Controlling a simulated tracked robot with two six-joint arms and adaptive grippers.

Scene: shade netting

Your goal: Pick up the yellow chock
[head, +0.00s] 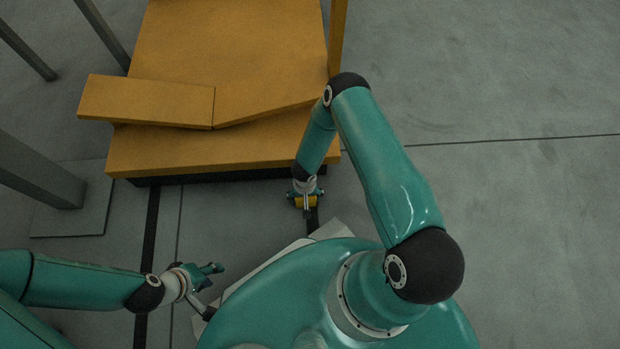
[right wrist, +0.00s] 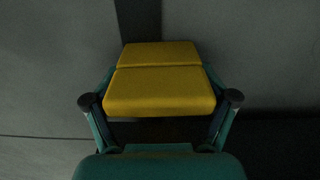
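The yellow chock (right wrist: 160,88) is a blocky wedge with a crease across its top, filling the middle of the right wrist view. The same right gripper (head: 306,196) points down in the head view. Whether the chock rests on the floor or is lifted is unclear. My left gripper (head: 216,272) is empty, its fingers apart, left of my body.
A large orange structure (head: 230,45) with a raised front panel (head: 150,101) stands just beyond the right gripper. A grey post (head: 40,170) on a flat plate (head: 75,215) is at the left. The grey floor (head: 530,220) at the right is clear.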

